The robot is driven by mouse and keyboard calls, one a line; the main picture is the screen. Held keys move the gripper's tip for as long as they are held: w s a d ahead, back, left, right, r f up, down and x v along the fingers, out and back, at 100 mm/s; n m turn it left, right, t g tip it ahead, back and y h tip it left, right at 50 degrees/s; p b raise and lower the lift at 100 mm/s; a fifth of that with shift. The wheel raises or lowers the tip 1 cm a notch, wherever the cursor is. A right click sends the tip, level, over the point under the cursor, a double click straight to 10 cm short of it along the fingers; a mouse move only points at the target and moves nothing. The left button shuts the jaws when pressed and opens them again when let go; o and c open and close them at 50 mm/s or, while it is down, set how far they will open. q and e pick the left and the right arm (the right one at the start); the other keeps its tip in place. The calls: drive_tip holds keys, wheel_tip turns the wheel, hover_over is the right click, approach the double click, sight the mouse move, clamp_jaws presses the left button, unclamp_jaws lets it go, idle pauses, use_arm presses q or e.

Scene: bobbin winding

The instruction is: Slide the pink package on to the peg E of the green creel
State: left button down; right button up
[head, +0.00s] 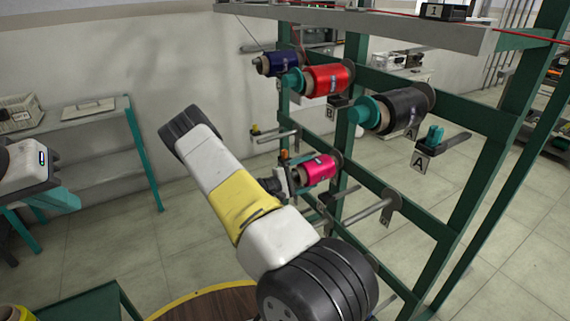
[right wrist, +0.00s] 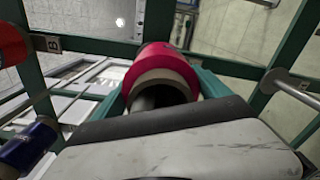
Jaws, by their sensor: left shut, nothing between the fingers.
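The pink package (head: 316,170) is at the green creel (head: 341,170), in the middle row, with a grey disc behind its far end. In the right wrist view the pink package (right wrist: 160,62) shows its brown tube end towards me, and the inside of the tube is dark. My right gripper (right wrist: 160,85) has a teal finger on each side of the package, and both appear to press on it. How far the package sits on the peg is hidden, and I cannot read that peg's letter. My left gripper (head: 62,201) is shut and empty at the far left.
Above hang a red package (head: 328,79), a black package (head: 400,108) and a blue package (head: 280,63). A bare peg (head: 365,214) juts out below right of the pink package. The floor between is clear.

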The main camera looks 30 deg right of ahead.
drive_tip(key=shift+o, duration=1)
drive_tip(key=shift+a, duration=0.1)
drive_tip(key=a, duration=0.6)
drive_tip(key=shift+s+a, duration=0.1)
drive_tip(key=shift+s, duration=0.1)
drive_tip(key=shift+s+a, duration=0.1)
drive_tip(key=shift+a, duration=0.6)
drive_tip(key=shift+r, duration=0.1)
